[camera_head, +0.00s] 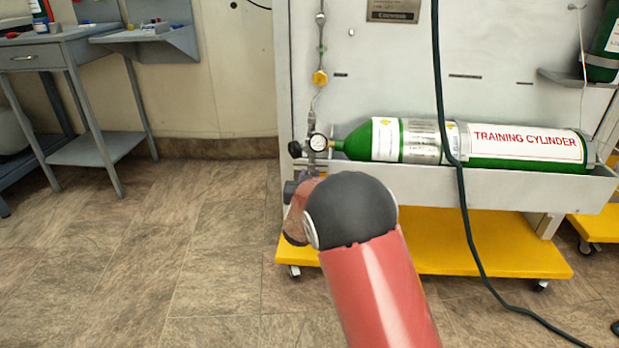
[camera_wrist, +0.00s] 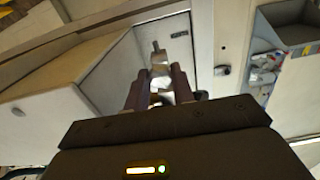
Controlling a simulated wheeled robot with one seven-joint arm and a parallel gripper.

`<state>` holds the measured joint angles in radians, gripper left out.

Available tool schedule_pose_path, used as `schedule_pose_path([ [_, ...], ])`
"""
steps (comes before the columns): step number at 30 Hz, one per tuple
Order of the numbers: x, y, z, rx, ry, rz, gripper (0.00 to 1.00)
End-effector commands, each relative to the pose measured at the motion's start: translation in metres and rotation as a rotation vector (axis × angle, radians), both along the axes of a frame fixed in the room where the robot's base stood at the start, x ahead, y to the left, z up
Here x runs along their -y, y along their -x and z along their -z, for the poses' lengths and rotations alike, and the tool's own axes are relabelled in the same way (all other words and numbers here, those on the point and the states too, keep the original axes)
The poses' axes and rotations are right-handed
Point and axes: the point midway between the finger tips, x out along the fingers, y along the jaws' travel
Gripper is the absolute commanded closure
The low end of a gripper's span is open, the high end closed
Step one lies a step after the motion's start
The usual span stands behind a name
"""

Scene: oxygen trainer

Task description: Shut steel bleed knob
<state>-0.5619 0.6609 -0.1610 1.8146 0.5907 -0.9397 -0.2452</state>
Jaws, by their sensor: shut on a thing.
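In the wrist view, my gripper (camera_wrist: 160,74) has a dark finger on each side of a bright steel piece, the steel bleed knob (camera_wrist: 161,88), and is shut on it. Narrower metal parts stick out beyond the fingertips. The knob's markings and how far it is turned cannot be read. In the head view, my arm's dark joint and red links cover the gripper and the knob, just below the regulator (camera_head: 311,158). The regulator has a round white gauge (camera_head: 318,142) and a black knob (camera_head: 295,149) at its left.
A green training cylinder (camera_head: 420,140) lies in a grey trough right of the regulator, above a yellow wheeled base (camera_head: 430,245). A dark hose (camera_head: 455,160) hangs in front of it. A grey workbench (camera_head: 60,45) stands at the left. The floor between is clear.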

Motion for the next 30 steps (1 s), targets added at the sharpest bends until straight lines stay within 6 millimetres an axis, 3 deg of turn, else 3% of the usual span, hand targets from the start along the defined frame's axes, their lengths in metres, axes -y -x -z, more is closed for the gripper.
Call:
schedule_pose_path([
  [12, 0.0, 0.0004, 0.0023, 0.002, -0.217, 0.0, 0.98],
  [30, 0.0001, 0.0004, 0.0024, 0.004, -0.257, 0.001, 0.98],
])
